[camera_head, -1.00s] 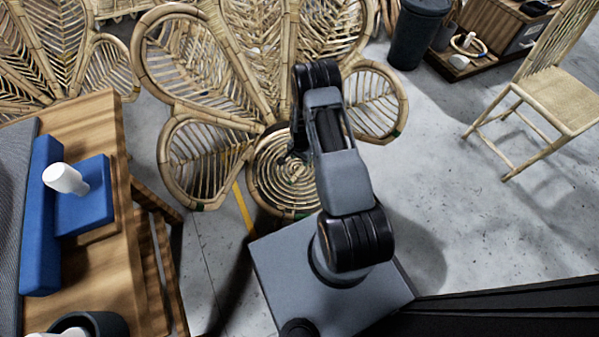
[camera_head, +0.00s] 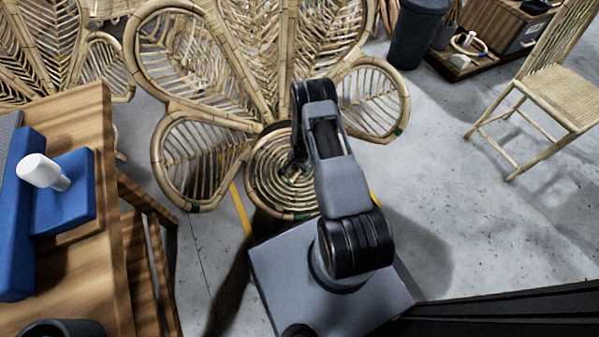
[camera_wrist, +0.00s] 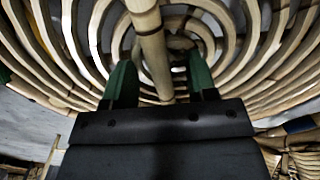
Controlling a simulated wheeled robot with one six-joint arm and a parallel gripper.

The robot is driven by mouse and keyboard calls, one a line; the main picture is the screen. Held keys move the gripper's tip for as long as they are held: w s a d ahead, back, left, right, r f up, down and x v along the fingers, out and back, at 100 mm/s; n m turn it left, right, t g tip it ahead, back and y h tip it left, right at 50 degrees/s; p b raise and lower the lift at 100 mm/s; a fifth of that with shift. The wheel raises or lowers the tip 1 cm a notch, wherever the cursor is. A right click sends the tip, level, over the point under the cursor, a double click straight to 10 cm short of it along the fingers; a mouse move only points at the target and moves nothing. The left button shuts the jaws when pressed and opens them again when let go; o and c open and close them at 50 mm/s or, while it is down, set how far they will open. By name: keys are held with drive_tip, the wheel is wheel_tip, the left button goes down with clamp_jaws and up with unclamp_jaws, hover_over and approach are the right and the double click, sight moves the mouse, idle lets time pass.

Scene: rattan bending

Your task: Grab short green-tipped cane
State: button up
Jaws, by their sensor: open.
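My gripper (camera_head: 297,168) hangs in front of the spiral seat of a rattan peacock chair (camera_head: 283,190). In the wrist view its two green fingers (camera_wrist: 161,85) stand apart. A pale jointed cane (camera_wrist: 152,45) runs down between them from the top of the picture, with space on both sides. Whether this is a loose cane or part of the chair, I cannot tell. The spiral rings (camera_wrist: 235,62) curve behind it. I cannot make out a short cane with a green tip in either view; small green marks show on the chair's petal ends (camera_head: 196,207).
A wooden workbench (camera_head: 100,270) with a blue block (camera_head: 75,200) and a white-handled tool (camera_head: 42,171) stands at the left. A wicker chair (camera_head: 550,85), a dark bin (camera_head: 415,35) and a low shelf (camera_head: 480,55) are at the right. Grey floor (camera_head: 440,150) lies clear between.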

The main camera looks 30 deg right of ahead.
clamp_jaws()
idle(0.3)
drive_tip(key=shift+r, duration=0.15)
